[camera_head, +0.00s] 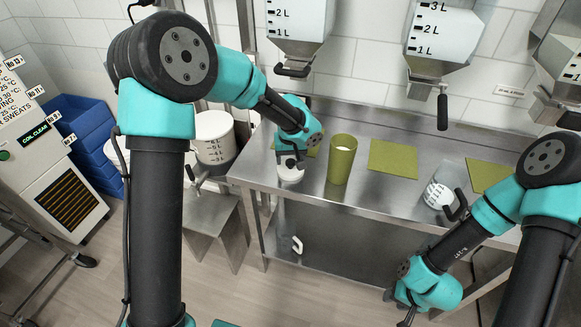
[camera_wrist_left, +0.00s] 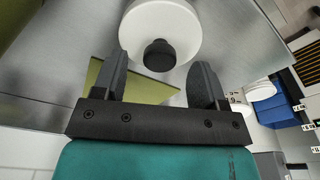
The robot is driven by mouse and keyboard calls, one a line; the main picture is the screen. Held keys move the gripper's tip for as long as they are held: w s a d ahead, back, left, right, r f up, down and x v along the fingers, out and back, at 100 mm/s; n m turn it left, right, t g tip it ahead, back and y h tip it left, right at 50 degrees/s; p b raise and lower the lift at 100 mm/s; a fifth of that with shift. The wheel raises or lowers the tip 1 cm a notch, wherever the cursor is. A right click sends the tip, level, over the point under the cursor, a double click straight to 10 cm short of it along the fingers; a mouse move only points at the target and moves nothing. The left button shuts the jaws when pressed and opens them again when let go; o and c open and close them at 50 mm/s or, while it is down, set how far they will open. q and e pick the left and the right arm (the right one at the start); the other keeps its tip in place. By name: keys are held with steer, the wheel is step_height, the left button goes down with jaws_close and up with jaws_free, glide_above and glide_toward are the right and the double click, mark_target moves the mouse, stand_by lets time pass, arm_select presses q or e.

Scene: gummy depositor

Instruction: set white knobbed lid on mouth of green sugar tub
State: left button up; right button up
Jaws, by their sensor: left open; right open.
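The white lid (camera_head: 290,173) lies at the left end of the steel bench. In the left wrist view it is a white disc (camera_wrist_left: 150,22) with a dark knob (camera_wrist_left: 159,55). My left gripper (camera_wrist_left: 161,66) is open, and the knob appears between its fingertips; I see no grip on it. In the head view this gripper (camera_head: 289,158) is just above the lid. The green tub (camera_head: 341,163) stands upright with its mouth up, right of the lid. My right gripper (camera_head: 406,317) is low in front of the bench, only partly visible and apart from both objects.
Olive mats (camera_head: 393,159) lie on the bench, one farther right (camera_head: 486,176). A clear marked jug (camera_head: 441,190) stands near the right. Hoppers (camera_head: 300,20) with dark handles hang above the bench. A white pail (camera_head: 214,140) stands left of the bench.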

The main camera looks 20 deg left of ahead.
mark_target(287, 171)
arm_select(q)
steer(key=shift+w+f, duration=0.15)
steer(key=shift+f, duration=1.05)
steer(key=shift+c, duration=0.5)
steer(key=c, duration=0.9)
